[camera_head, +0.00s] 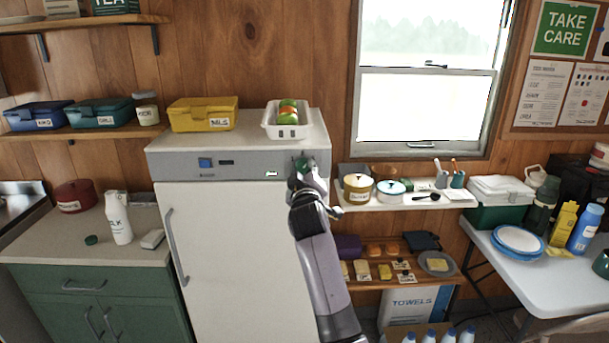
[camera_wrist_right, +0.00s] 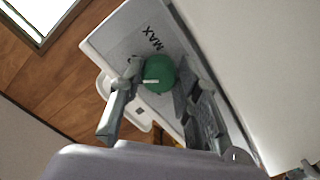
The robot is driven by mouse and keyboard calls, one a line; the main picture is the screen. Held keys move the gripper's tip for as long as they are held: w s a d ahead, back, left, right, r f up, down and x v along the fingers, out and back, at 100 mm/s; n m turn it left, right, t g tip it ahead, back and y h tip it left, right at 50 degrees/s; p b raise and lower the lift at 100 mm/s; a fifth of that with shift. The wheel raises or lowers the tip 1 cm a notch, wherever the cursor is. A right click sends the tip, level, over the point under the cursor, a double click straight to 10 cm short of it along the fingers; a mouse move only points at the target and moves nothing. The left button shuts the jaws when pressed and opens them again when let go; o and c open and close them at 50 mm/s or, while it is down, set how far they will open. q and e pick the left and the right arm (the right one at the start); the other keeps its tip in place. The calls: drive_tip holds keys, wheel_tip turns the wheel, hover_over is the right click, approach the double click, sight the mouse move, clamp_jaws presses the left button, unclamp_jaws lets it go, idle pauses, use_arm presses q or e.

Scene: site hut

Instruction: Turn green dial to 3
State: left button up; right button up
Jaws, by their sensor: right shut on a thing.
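The green dial (camera_head: 301,164) is on the grey panel (camera_head: 240,165) along the top front of the white fridge, at its right end. My right gripper (camera_head: 303,178) reaches up to it and covers part of it. In the right wrist view the green dial (camera_wrist_right: 158,74) sits between the two fingers of my right gripper (camera_wrist_right: 154,84), which is shut on it. A pale pointer mark shows on the dial, and the word MAX is printed on the panel beside it. Other scale marks are hidden or too small to read. My left gripper is not in view.
A white basket (camera_head: 271,130) with colored items and a yellow box (camera_head: 203,126) stand on the fridge top. A shelf with tins (camera_head: 357,188) is right of the fridge, close to my right arm.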

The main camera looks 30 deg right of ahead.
drive_tip(key=m, duration=0.3)
drive_tip(key=m+b, duration=0.1)
drive_tip(key=m, duration=0.1)
drive_tip(key=shift+a+f, duration=0.1)
drive_tip(key=shift+f, duration=0.15)
idle(0.5)
drive_tip(key=o, duration=1.1)
drive_tip(key=shift+r, duration=0.1)
drive_tip(key=shift+o, duration=0.2)
drive_tip(key=v, duration=0.7)
drive_tip(key=shift+s+a, duration=0.15)
